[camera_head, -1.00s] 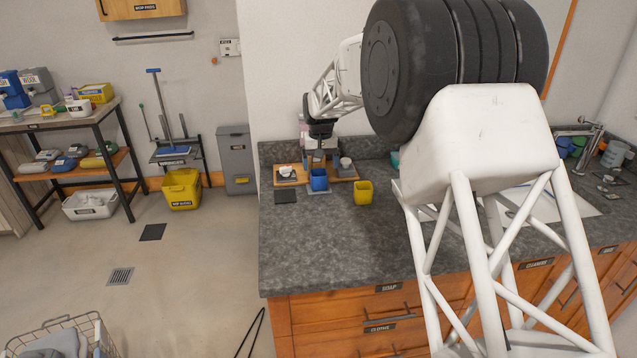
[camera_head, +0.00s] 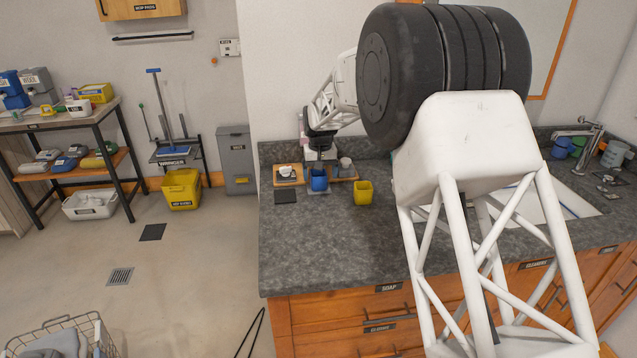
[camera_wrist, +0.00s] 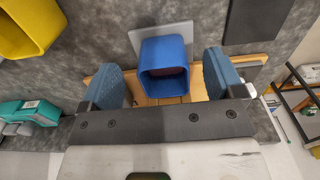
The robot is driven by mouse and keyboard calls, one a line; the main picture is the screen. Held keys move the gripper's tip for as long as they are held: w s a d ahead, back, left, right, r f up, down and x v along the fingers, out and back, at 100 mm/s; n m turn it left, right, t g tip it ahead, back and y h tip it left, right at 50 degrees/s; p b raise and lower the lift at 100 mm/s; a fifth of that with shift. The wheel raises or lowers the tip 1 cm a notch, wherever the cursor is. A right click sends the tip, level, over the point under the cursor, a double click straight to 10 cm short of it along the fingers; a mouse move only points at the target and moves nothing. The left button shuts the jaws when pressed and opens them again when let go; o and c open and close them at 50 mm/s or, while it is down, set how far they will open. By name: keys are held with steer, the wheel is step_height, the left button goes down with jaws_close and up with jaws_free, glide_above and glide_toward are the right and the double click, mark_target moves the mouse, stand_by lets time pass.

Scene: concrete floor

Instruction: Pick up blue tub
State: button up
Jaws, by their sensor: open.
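The blue tub (camera_head: 319,181) stands on a grey square mat near the left back of the dark counter. In the wrist view the blue tub (camera_wrist: 166,66) lies between the two blue finger pads, with a gap on each side. My gripper (camera_wrist: 167,80) is open and empty around the tub's near part. In the head view my gripper (camera_head: 320,158) is just above and behind the tub, partly hidden by its own arm.
A yellow tub (camera_head: 363,193) stands to the right of the blue one. A dark square mat (camera_head: 286,196) lies to the left. A wooden tray (camera_head: 290,175) with small items is behind. The counter front is clear.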

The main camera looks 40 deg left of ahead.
mark_target(319, 190)
steer(key=shift+f, duration=1.95)
steer(key=c, duration=1.1)
steer(key=shift+r, duration=0.1)
steer(key=shift+r, duration=0.8)
step_height(319, 190, up, 2)
steer(key=shift+r, duration=0.1)
steer(key=s+d, duration=0.7)
steer(key=s+d+r, duration=0.1)
steer(key=s+d, duration=0.3)
steer(key=shift+d, duration=0.25)
